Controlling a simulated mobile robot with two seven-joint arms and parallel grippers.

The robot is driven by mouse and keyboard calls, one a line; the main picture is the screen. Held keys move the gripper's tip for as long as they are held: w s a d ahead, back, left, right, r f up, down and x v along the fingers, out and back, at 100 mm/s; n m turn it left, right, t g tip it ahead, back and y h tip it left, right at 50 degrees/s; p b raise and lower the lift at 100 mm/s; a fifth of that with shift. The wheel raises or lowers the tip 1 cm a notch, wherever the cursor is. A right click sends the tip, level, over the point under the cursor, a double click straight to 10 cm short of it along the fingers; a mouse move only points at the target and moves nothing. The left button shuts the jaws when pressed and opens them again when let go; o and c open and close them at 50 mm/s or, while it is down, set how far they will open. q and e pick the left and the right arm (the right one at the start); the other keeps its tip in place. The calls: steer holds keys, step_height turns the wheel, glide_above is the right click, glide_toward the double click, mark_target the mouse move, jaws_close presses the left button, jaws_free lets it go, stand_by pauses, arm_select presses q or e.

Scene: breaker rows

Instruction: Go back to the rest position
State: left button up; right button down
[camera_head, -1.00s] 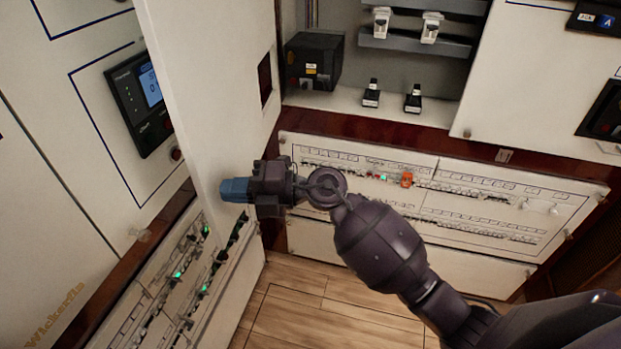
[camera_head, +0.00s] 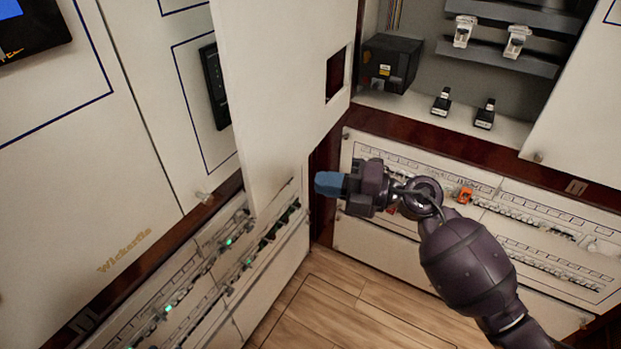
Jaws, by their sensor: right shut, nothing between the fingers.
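My right gripper (camera_head: 330,184) is in the middle of the head view, its blue fingertips pointing left. It is shut and empty. It hangs in front of the breaker panel (camera_head: 390,222) below the open cabinet, close to the right edge of the open white door (camera_head: 275,90). I cannot tell whether it touches anything. My right arm comes in from the lower right and hides part of the panel. My left gripper is not in the view.
The open cabinet holds a black box (camera_head: 390,62) and several small switches and plugs. An orange piece (camera_head: 464,194) sits on the breaker panel. A second breaker row with green lights (camera_head: 229,242) lies at lower left. The wooden floor (camera_head: 335,310) is clear.

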steer(key=s+v, duration=0.1)
steer(key=v, duration=0.5)
